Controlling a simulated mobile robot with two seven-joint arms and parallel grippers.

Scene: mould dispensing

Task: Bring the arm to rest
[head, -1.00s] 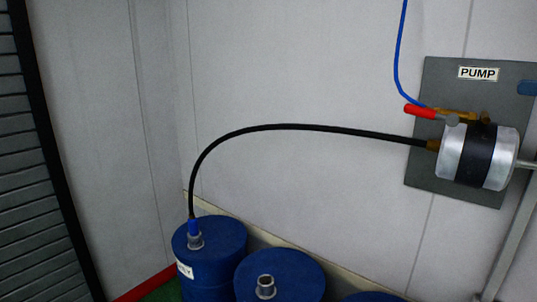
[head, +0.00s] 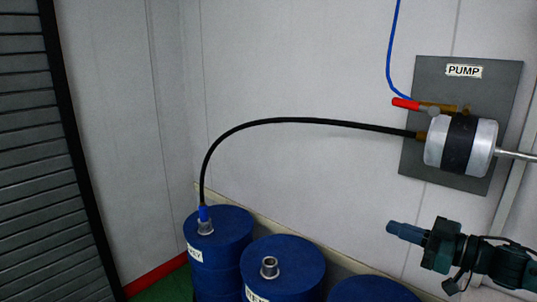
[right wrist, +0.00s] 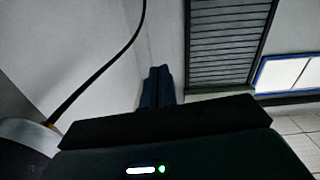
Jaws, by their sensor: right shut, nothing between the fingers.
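My right gripper (head: 392,227) reaches in from the right edge of the head view, below the pump (head: 461,145). Its fingers are shut with nothing between them and point left, apart from the wall and the drums. In the right wrist view the shut fingers (right wrist: 158,86) show as a dark upright shape. My left gripper is in neither view.
A black hose (head: 290,120) arches from the pump to a blue drum (head: 224,230) at the left. Two more blue drums stand beside it, one open-necked (head: 285,262). A red-handled valve (head: 405,103) sits above the pump. A slatted shutter (head: 35,150) is at far left.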

